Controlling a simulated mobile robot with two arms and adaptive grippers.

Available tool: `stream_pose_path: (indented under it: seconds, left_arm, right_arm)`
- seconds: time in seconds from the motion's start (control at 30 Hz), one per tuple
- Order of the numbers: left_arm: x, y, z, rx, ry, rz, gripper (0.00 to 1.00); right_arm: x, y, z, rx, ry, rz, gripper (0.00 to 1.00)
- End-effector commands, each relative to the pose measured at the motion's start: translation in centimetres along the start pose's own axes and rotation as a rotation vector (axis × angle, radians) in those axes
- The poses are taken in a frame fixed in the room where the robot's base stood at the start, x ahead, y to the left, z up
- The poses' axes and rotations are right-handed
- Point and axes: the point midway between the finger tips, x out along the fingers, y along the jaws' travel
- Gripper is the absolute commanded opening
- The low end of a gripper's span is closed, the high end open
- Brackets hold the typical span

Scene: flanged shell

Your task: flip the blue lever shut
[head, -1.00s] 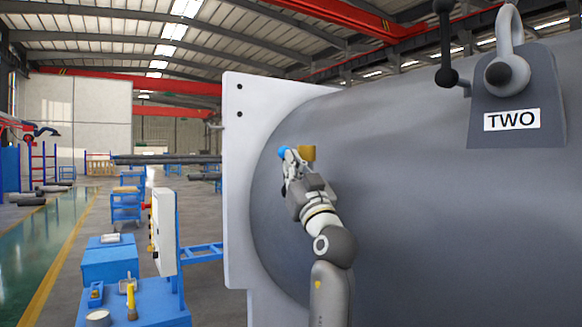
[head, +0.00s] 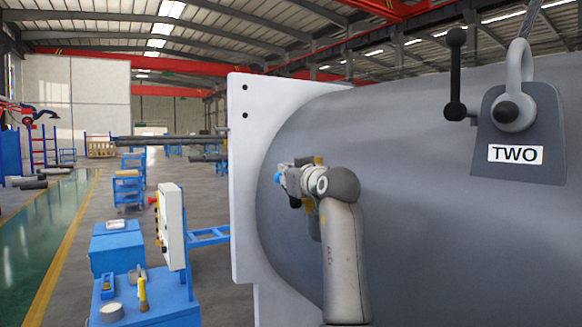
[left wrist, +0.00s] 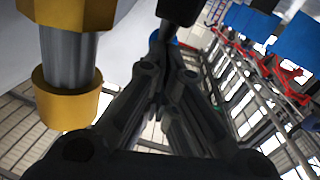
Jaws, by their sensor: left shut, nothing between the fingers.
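The blue lever (head: 278,181) shows as a small blue patch at the tip of my left gripper (head: 282,176) in the head view. It lies left of and a little below a brass fitting (head: 318,160) on the grey shell; my arm partly hides both. In the left wrist view, my left gripper (left wrist: 160,48) is shut and empty, with a bit of blue (left wrist: 177,41) just beyond the fingertips. Whether they touch is unclear. A brass fitting with a metal stem (left wrist: 68,100) stands close on the left there. My right gripper is out of view.
The large grey shell (head: 420,230) fills the right, with a white flange plate (head: 243,190) at its edge. A lifting lug labelled TWO (head: 520,125) and a black handle (head: 456,75) are at upper right. A blue cart (head: 145,308) stands lower left.

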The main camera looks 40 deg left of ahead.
Motion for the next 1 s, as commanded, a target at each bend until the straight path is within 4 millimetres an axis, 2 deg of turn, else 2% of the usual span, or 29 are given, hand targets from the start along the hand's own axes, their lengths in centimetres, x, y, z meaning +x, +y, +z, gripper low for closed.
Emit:
stream_pose_path:
  seconds: [0.4, 1.0]
  left_arm:
    - [2.1, -0.5, 1.3, 0.002, 0.002, -0.002, 0.0]
    - [3.0, -0.7, 2.1, 0.001, 0.003, 0.0, 0.0]
  right_arm:
    - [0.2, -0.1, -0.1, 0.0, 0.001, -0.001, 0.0]
    - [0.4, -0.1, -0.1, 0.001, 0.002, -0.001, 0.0]
